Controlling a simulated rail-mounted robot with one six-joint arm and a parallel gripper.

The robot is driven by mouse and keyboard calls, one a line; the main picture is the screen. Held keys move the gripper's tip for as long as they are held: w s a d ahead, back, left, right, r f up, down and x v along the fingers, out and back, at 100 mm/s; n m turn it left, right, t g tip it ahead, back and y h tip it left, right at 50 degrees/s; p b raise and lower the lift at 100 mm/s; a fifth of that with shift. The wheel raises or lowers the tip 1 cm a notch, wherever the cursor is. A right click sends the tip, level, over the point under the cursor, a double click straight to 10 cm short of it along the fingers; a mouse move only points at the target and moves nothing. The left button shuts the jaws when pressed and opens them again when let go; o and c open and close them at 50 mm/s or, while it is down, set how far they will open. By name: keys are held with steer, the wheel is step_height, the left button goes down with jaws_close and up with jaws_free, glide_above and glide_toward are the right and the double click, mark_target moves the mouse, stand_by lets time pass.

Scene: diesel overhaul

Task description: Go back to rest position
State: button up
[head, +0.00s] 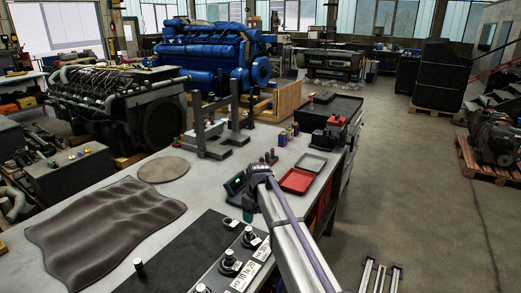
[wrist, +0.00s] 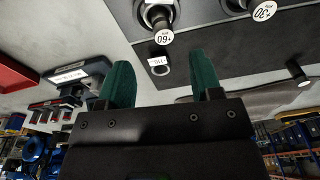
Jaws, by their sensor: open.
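My gripper (wrist: 161,62) is open, with two dark green fingers apart and nothing held between them. In the wrist view, a small dark ring-like part with a white tag (wrist: 158,67) shows beyond the gap between the fingertips; I cannot tell its distance. The fingers are mostly hidden there. A black mat (head: 190,250) with several round metal parts and white number tags lies to the left of my arm.
A red tray (head: 297,180) and a grey tray (head: 311,162) lie to the right of my arm's end. A brown cloth (head: 105,225) and a round disc (head: 163,169) lie on the left of the bench. A grey metal stand (head: 209,140) rises behind. Open floor lies right.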

steer(key=s+d+m, duration=0.3)
steer(key=s+d, duration=0.4)
steer(key=s, duration=0.3)
steer(key=s+d+m, duration=0.4)
steer(key=s+d, duration=0.3)
steer(key=s, duration=0.3)
steer(key=s+d+m+h, duration=0.1)
steer(key=s+d+m, duration=0.3)
steer(key=s+d, duration=0.3)
steer(key=s, duration=0.3)
steer(key=shift+s, duration=0.3)
